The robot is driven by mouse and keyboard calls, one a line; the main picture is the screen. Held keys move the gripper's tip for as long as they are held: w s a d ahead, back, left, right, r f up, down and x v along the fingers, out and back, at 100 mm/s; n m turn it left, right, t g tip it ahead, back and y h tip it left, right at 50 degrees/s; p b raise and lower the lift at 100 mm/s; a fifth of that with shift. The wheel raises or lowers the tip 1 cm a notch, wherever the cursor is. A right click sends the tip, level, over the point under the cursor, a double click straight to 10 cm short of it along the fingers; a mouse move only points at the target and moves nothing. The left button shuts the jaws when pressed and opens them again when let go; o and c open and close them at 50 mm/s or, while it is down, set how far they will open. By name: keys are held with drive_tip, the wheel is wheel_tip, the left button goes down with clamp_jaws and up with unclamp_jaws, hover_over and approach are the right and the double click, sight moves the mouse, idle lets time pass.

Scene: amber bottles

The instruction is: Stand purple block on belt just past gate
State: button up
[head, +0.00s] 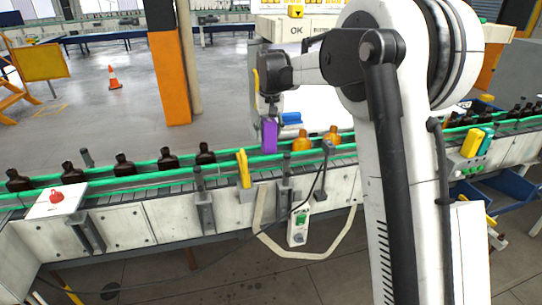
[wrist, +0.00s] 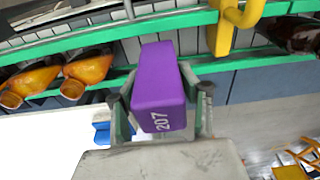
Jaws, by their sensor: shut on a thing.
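The purple block (head: 269,136) is held upright in my gripper (head: 270,118), near the far green rail of the belt (head: 225,174); its exact height is unclear. In the wrist view the purple block (wrist: 158,88), marked 207, sits between the two fingers of my gripper (wrist: 161,104). The slatted belt (wrist: 190,42) shows beyond it there. A yellow piece that looks like the gate (head: 243,168) stands at the belt, left of the block in the head view. The gate (wrist: 226,28) is right of the block in the wrist view.
Several dark bottles (head: 125,163) stand on the belt left of the gate. Two orange bottles (head: 302,141) are right of the block. A white panel with a red button (head: 56,198) is at the near left. A blue item (head: 291,118) lies behind the belt.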

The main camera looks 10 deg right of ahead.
sight(270, 122)
drive_tip(key=shift+f, duration=3.25)
drive_tip(key=shift+f, duration=0.1)
drive_tip(key=o, duration=1.3)
drive_tip(key=shift+c, duration=0.2)
drive_tip(key=r, duration=0.4)
drive_tip(key=s+r, duration=0.1)
drive_tip(key=r, duration=0.7)
drive_tip(key=shift+s+r, duration=0.15)
drive_tip(key=shift+s, duration=0.15)
